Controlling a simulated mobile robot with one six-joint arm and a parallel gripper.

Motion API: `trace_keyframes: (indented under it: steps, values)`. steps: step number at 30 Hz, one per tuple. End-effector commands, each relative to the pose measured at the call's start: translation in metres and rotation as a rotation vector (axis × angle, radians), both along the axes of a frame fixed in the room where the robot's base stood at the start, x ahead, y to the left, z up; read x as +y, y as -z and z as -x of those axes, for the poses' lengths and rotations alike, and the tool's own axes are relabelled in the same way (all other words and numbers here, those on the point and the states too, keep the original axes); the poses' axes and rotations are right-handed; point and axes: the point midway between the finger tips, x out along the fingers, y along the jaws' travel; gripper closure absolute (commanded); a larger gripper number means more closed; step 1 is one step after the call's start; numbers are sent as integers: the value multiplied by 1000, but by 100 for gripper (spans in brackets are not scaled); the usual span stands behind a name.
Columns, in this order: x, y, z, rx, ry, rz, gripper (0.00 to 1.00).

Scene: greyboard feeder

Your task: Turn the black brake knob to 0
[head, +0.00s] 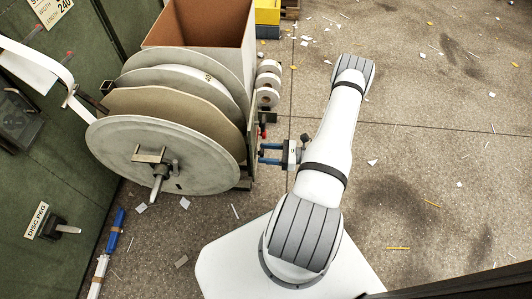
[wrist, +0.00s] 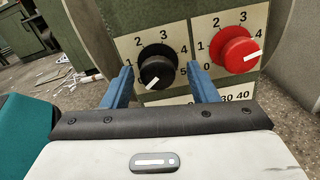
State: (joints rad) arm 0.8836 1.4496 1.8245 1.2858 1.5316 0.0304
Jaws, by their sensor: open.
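The black brake knob (wrist: 157,72) is in the wrist view, on a cream dial plate numbered 1 to 5. Its white pointer line slants down and to the left, below the 1. My gripper (wrist: 161,72) is open, with one blue finger on each side of the knob and a visible gap to each. In the head view my gripper (head: 270,154) points left at the side of the feeder; the black knob is not clear there.
A red knob (wrist: 238,54) on its own numbered plate sits close to the right of my right finger. Below is a scale strip (wrist: 237,97) marked 30 and 40. The feeder's large grey disc (head: 150,170) stands left of my arm. The floor to the right is open, with scraps.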

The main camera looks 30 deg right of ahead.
Motion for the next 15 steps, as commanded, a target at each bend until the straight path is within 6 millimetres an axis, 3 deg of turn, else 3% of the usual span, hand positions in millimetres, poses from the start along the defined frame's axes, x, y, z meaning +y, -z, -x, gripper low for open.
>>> trace_keyframes:
  steps: [5, 15]
  values:
    - [-12, -2, 8, 0, 3, 0, 47]
    - [-57, -1, 37, -1, 3, 1, 47]
